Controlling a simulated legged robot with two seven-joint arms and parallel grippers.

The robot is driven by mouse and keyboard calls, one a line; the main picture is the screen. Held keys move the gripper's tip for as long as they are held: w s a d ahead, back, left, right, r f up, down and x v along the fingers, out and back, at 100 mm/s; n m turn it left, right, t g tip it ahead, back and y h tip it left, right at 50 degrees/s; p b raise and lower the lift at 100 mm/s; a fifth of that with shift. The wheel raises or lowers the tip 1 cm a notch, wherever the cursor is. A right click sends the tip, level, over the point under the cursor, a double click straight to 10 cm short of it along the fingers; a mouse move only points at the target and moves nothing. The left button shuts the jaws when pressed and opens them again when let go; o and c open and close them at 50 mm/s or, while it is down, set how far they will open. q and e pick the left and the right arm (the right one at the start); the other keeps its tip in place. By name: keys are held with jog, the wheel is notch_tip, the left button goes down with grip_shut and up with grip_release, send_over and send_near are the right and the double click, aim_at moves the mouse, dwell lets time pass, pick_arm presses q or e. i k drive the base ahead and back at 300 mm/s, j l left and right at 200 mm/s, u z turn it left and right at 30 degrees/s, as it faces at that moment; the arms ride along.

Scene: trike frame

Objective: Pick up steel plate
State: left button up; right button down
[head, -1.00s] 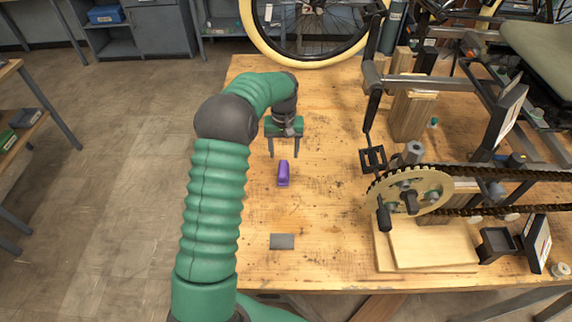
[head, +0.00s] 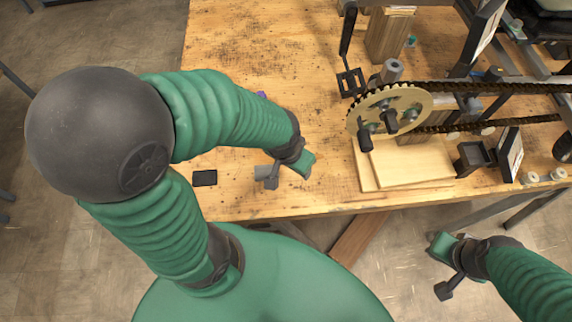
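The steel plate (head: 262,172) is a small flat grey piece near the table's front edge, and only a little of it shows at my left gripper. My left gripper (head: 270,177) is low over the table right at the plate, its fingers overlapping it in the head view. I cannot tell whether the fingers touch the plate or are closed on it. My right gripper (head: 447,272) hangs in front of the table's edge, over the floor, with no object seen in it.
A dark flat rectangle (head: 204,178) lies left of the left gripper. A purple object (head: 262,94) is mostly hidden behind my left arm. The trike's chainring (head: 390,110) and wooden boards (head: 405,165) stand to the right. The table's (head: 230,50) back left is clear.

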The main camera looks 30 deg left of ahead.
aim_at(261, 172)
jog(key=l+u, duration=0.1)
jog(key=u, duration=0.3)
jog(key=l+u, duration=0.1)
jog(key=u, duration=0.7)
jog(key=k+l+u, duration=0.1)
jog(key=u, duration=0.3)
jog(key=l+u, duration=0.1)
jog(key=u, duration=0.3)
jog(key=l+u, duration=0.15)
jog(key=u, duration=0.4)
jog(key=k+j, duration=0.05)
